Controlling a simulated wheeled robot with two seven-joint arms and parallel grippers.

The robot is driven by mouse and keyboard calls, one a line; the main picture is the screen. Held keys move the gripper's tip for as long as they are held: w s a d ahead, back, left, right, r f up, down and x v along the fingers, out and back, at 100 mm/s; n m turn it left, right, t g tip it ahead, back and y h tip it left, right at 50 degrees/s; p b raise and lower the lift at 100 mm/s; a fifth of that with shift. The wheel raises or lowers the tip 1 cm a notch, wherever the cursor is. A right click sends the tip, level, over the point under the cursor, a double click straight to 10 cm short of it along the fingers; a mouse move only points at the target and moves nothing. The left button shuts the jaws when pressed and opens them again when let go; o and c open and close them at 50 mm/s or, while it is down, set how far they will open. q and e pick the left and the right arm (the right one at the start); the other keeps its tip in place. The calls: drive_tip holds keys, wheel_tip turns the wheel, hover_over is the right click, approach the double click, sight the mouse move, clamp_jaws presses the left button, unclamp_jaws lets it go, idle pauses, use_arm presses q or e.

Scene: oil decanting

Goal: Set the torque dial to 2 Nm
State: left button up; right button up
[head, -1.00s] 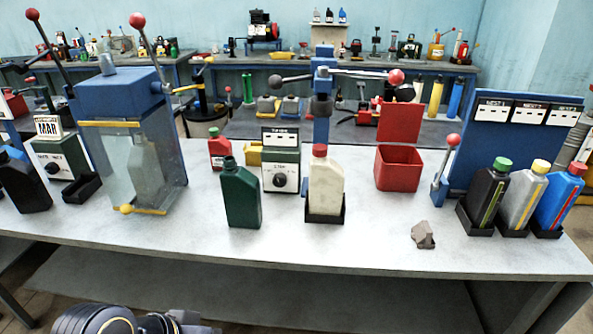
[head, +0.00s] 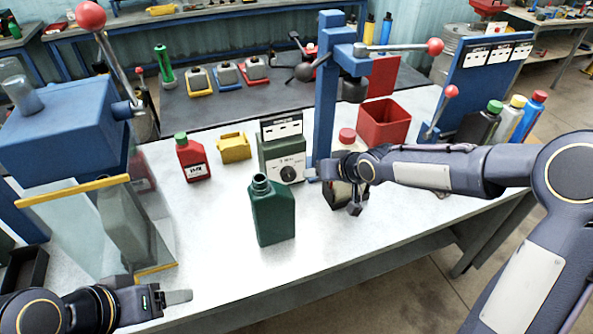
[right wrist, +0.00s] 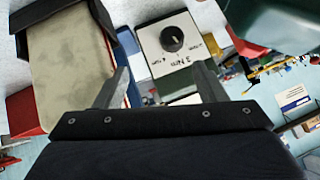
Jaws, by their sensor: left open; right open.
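The torque dial is a black knob (head: 288,174) on the pale front of a small green-grey box (head: 270,155) at mid-table. In the right wrist view the knob (right wrist: 172,39) has a white pointer mark, and print like "3 Nm" shows upside down on the plate (right wrist: 180,62). My right gripper (head: 338,188) is beside the box to its right, in front of the cream bottle. In the right wrist view its fingers (right wrist: 162,84) are apart, with the dial plate beyond the gap and nothing between them. My left gripper (head: 178,297) is open and empty at the lower left, away from the box.
A dark green bottle (head: 272,215) stands in front of the box. The red-capped cream bottle (head: 347,138) is partly hidden by my right arm; it also shows in the right wrist view (right wrist: 72,58). A blue press post (head: 326,90) rises behind. A red bottle (head: 193,160) stands left.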

sight(290, 175)
drive_tip(key=shift+y, duration=0.3)
drive_tip(key=x, duration=0.5)
drive_tip(key=a+p+x, duration=0.1)
drive_tip(key=x, duration=0.3)
drive_tip(key=r+p+x, duration=0.1)
drive_tip(key=x, duration=0.4)
drive_tip(key=shift+w+a+f, duration=0.25)
drive_tip(key=shift+a+f, duration=0.05)
use_arm(q)
drive_tip(key=shift+a+r, duration=0.2)
drive_tip(key=shift+r, duration=0.4)
drive_tip(key=shift+a+r, duration=0.15)
drive_tip(key=shift+r, duration=0.45)
